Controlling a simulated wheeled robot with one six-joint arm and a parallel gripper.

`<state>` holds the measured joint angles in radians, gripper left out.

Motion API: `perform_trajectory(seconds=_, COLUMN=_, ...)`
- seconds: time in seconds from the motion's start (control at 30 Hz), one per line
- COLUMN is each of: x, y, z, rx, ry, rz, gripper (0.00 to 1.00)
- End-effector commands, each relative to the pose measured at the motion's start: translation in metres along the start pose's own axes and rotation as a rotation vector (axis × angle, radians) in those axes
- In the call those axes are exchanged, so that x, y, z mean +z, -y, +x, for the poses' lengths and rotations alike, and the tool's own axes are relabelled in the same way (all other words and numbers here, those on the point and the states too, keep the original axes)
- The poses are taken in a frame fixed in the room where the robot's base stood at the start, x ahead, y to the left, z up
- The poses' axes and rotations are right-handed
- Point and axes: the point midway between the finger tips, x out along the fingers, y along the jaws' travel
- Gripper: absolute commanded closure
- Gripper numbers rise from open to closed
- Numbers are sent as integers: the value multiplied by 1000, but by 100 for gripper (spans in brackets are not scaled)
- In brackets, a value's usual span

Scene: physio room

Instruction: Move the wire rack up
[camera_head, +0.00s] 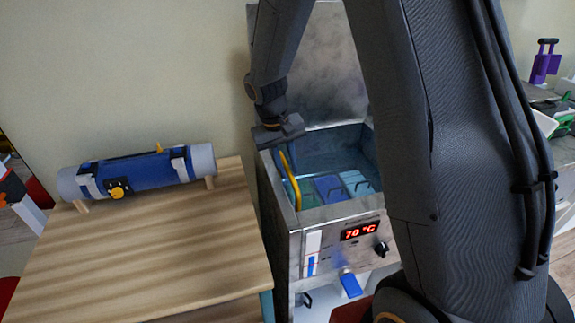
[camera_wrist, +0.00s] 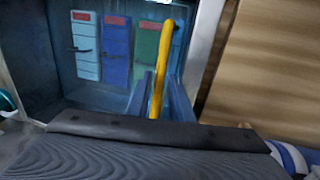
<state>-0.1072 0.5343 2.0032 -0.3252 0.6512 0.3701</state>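A steel heating tank (camera_head: 345,217) with its lid up shows 70 °C in red. A yellow bar, curved like a handle (camera_head: 290,177), rises at its left inner wall. It also shows in the wrist view (camera_wrist: 163,60). The wire rack's own wires cannot be made out; I cannot tell whether the bar belongs to it. Several flat blue and green packs (camera_wrist: 117,50) lie low in the tank. My gripper (camera_head: 284,160) reaches down at the tank's left rim. Its blue fingers (camera_wrist: 160,92) stand on either side of the bar; whether they grip it is unclear.
A wooden table (camera_head: 150,250) stands close on the left, with a blue and white roll (camera_head: 135,178) on it. The raised lid (camera_head: 322,70) stands behind the tank. A counter with purple and green items (camera_head: 545,62) is at far right.

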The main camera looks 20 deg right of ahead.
Motion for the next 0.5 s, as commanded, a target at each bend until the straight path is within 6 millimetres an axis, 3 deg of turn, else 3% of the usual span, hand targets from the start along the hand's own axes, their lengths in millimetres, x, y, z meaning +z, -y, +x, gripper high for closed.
perform_trajectory(seconds=0.27, x=0, y=0, z=2, rx=0, ry=0, rz=0, gripper=80)
perform_trajectory(seconds=0.4, x=0, y=0, z=2, rx=0, ry=0, rz=0, gripper=100)
perform_trajectory(seconds=0.5, x=0, y=0, z=2, rx=0, ry=0, rz=0, gripper=100)
